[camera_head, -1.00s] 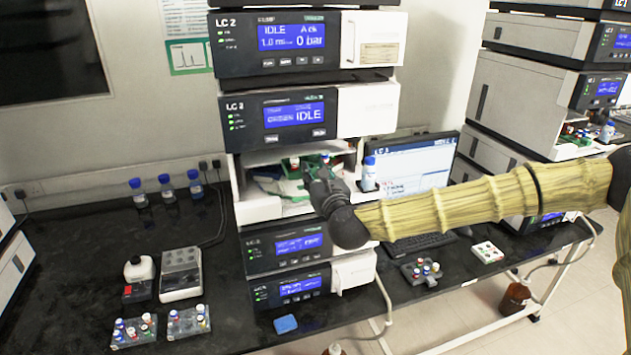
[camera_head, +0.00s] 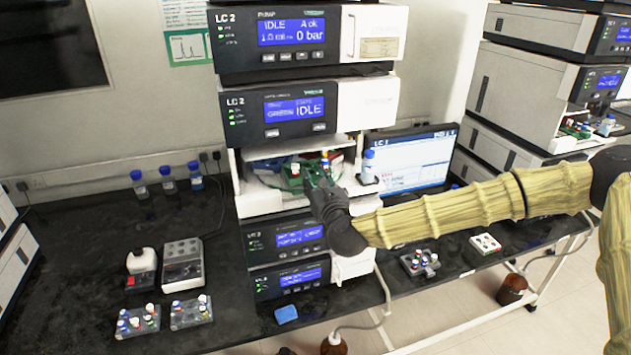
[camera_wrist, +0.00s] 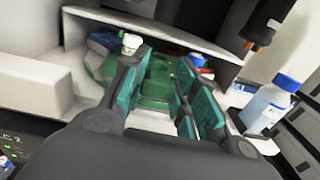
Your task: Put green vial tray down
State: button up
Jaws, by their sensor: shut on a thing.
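The green vial tray (camera_head: 288,182) is inside the open bay of the LC 2 stack, under the IDLE module. It carries a white-capped vial (camera_wrist: 131,44), and red and blue caps show behind it. My gripper (camera_head: 311,177) reaches into the bay from the right and is shut on the tray. In the wrist view the green tray (camera_wrist: 156,82) lies between the teal finger pads of my gripper (camera_wrist: 165,85). Its underside is hidden, so I cannot tell whether it touches the bay floor.
A blue-capped bottle (camera_head: 368,167) stands just right of the bay opening, close to my gripper. The bay's side wall and the IDLE module (camera_head: 295,110) above bound the space. Other vial racks (camera_head: 190,312) sit on the black bench, left.

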jog(key=shift+f+b, duration=0.35)
jog(key=shift+b, duration=0.15)
jog(key=o, duration=1)
jog(key=shift+o, duration=0.2)
jog(key=shift+r+p, duration=0.2)
jog(key=shift+p, duration=0.1)
jog(key=shift+r+p, duration=0.55)
jog(key=shift+p, duration=0.25)
jog(key=b+v, duration=0.5)
jog(key=v, duration=0.7)
jog(key=shift+b, duration=0.3)
jog(key=shift+f, duration=0.1)
